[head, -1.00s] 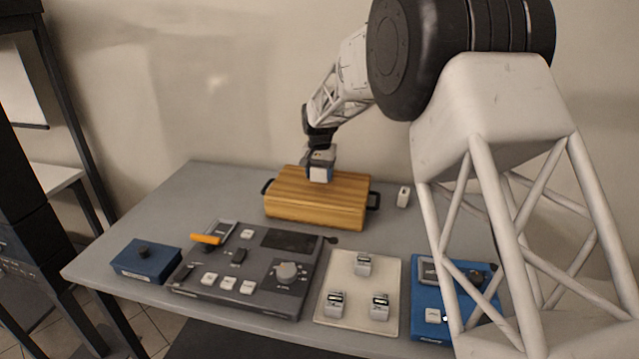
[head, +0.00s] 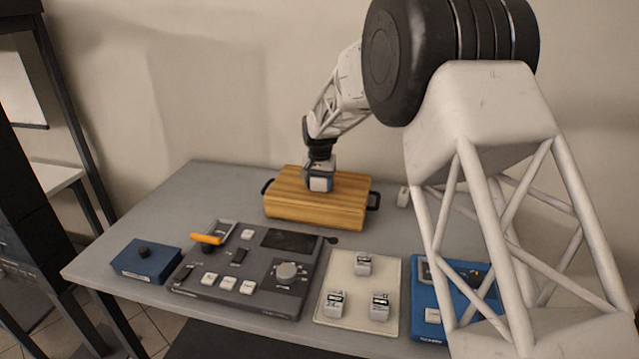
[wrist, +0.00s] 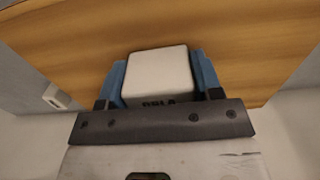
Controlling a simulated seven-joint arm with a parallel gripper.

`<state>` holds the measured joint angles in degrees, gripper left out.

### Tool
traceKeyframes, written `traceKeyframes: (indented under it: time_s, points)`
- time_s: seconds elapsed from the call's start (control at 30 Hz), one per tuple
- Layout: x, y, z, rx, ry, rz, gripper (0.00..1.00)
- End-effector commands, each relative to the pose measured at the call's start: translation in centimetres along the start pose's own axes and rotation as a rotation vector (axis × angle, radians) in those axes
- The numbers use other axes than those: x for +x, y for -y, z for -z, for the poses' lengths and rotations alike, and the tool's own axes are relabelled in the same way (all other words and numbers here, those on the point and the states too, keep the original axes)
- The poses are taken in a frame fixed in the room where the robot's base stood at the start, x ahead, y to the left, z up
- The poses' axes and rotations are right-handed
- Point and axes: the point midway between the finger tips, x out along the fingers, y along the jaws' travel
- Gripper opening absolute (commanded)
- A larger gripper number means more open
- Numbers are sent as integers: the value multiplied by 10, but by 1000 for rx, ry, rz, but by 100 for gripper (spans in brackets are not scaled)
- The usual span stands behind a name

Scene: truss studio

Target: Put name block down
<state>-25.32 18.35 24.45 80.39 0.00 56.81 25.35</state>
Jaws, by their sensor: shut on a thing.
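The name block is a small white block with dark lettering on its side, partly hidden by the gripper in the wrist view (wrist: 158,72). My gripper (head: 319,184) is shut on the name block (head: 319,184), with a blue finger on each side of it. The block is over the top of the wooden box (head: 290,207), near its middle. I cannot tell whether the block's underside touches the wood. The wood grain also fills the background of the wrist view (wrist: 60,50).
A white block (head: 403,196) stands right of the wooden box's black handle. In front lie a blue box (head: 146,262), a dark control panel (head: 213,297), a cream tray (head: 350,322) with several small blocks, and a blue panel (head: 425,335). The grey table's back left is clear.

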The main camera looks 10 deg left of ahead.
Motion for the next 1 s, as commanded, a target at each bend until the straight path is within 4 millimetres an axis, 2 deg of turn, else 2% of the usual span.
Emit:
traceKeyframes:
  time_s: [0.2, 0.23, 0.4, 0.77, 1.0]
  points:
    - [3, 0, 0, 0, 0, 0, 36]
    - [3, 0, 0, 0, 0, 0, 61]
    - [3, 0, 0, 0, 0, 0, 85]
    - [1, 0, 0, 0, -1, 0, 85]
    - [-16, 0, 0, 0, -2, 1, 85]
